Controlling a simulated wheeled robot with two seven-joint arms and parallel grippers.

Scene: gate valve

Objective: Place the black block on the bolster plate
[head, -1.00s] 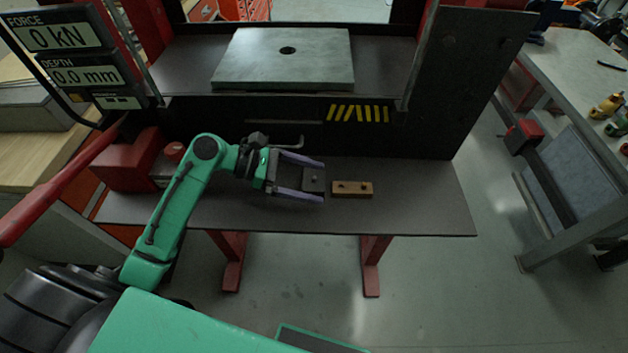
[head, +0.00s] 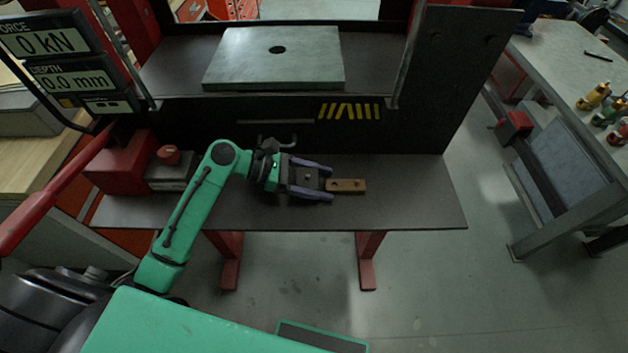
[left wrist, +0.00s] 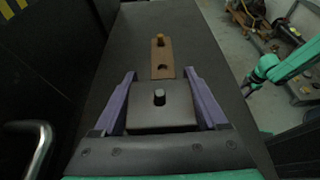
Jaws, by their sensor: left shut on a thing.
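The black block (head: 308,177) lies on the lower dark deck of the press, between the purple fingers of my left gripper (head: 329,184). The left gripper is shut on it, with one finger along each side; the fingertips extend past the block. In the left wrist view the block (left wrist: 160,112) has a short peg on top and sits deep between the fingers. The bolster plate (head: 240,72) is a grey-green slab with a dark central hole, on the higher level behind. It looks empty.
A red jack-like unit (head: 125,165) stands left of my arm. Dark uprights flank the press opening. The deck right of the brown block is clear.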

